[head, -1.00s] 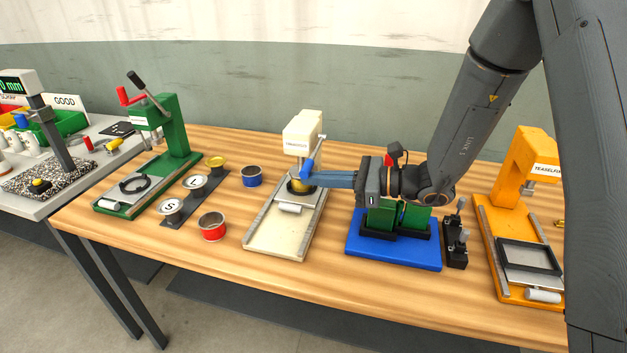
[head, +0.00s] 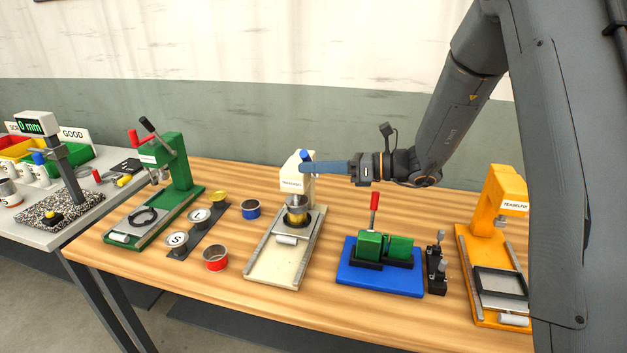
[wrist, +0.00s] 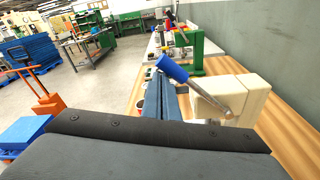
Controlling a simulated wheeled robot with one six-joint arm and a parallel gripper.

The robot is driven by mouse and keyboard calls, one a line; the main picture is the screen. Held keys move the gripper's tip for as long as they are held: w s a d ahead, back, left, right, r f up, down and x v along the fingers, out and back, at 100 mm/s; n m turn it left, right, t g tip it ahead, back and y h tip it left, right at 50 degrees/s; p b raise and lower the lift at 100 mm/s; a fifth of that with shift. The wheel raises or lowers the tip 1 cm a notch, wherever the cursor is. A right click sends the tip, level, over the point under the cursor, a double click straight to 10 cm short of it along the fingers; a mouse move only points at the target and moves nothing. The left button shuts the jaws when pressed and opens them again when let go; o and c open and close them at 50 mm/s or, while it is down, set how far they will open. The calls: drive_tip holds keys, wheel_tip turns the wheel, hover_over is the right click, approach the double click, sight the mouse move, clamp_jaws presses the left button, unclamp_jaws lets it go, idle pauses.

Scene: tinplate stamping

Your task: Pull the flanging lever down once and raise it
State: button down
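The cream flanging press (head: 292,184) stands mid-table. Its lever has a blue handle (head: 305,160), now up beside the top of the head; the wrist view shows the blue handle (wrist: 173,69) on a metal rod reaching to the cream head (wrist: 240,97). My gripper (head: 312,166) is at that handle, its blue fingers coming from the right. The fingers look close together on the handle, though their tips are partly hidden behind it.
The blue-based fixture with green blocks and a red lever (head: 374,203) stands right of the press, then the orange press (head: 507,192). The green press (head: 174,165) and open cans such as the red one (head: 216,258) are left.

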drive_tip(key=w+r, duration=0.2)
drive_tip(key=r, duration=0.1)
drive_tip(key=shift+w+d, duration=0.3)
drive_tip(key=shift+w, duration=0.05)
